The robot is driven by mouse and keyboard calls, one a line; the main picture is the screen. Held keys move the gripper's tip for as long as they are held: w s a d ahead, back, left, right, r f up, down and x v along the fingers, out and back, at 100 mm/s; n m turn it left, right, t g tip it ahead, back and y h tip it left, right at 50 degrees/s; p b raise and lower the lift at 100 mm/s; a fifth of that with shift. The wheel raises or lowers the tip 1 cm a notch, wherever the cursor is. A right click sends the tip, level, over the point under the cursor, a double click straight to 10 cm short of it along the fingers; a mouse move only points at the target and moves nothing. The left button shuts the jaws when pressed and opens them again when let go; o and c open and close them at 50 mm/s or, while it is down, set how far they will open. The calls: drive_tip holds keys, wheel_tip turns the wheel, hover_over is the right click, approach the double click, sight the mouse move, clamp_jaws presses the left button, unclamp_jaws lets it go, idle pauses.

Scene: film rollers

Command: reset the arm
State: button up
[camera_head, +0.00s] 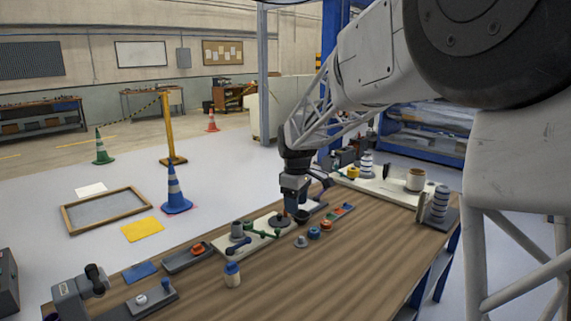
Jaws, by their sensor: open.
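My arm comes in from the upper right and reaches down over the wooden workbench (300,290). My gripper (302,216) is low over the middle of the bench, open, with nothing seen between its fingers. The fingertips are small and partly dark in this view, so their exact height above the bench is hard to tell. Just left of my gripper lies a pale board (258,240) bearing a grey cylinder, a dark round part and green pieces.
Small coloured rollers (313,233) lie just below my gripper. A white bottle with a blue cap (232,274) stands near the front. Stacked discs (440,205) stand at the right end. A pale board (385,184) lies behind. The front right bench top is clear.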

drive_tip(key=s+d+r+m, duration=0.2)
drive_tip(key=s+d, duration=0.1)
drive_tip(key=s, duration=0.4)
drive_tip(key=s+d+r+m+t, duration=0.15)
drive_tip(key=s+d, duration=0.25)
drive_tip(key=s, duration=0.4)
drive_tip(key=s+d+r+m, duration=0.1)
drive_tip(key=s+d+m, duration=0.2)
drive_tip(key=s, duration=0.4)
drive_tip(key=s+d+f+m, duration=0.2)
drive_tip(key=s+m, duration=0.1)
drive_tip(key=s, duration=0.7)
drive_tip(key=s+d+f+m+t, duration=0.1)
drive_tip(key=s+d+f+m, duration=0.2)
drive_tip(key=s, duration=0.8)
drive_tip(key=shift+d, duration=0.25)
drive_tip(key=shift+f, duration=0.1)
